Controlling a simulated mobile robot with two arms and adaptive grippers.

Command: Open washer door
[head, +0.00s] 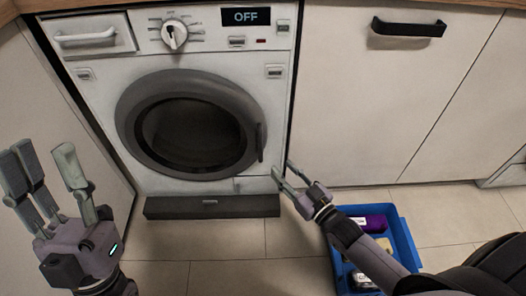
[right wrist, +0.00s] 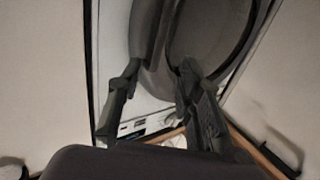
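The white washer (head: 215,184) stands at the left with its round grey-rimmed door (head: 140,135) closed. The door's dark vertical handle (head: 260,142) is on its right edge. My right gripper (head: 284,169) is just below and right of the handle, fingers apart and empty. In the right wrist view, the door rim (right wrist: 148,30) shows beyond and between the open fingers of my right gripper (right wrist: 160,68). I cannot tell whether they touch the door. My left gripper (head: 43,165) is open and empty at the lower left, away from the door.
A blue crate (head: 402,240) with several items stands on the floor under my right forearm. A white cabinet (head: 370,110) with a black handle (head: 408,28) is right of the washer. Another panel (head: 60,120) closes off the left. The tiled floor (head: 225,240) before the washer is clear.

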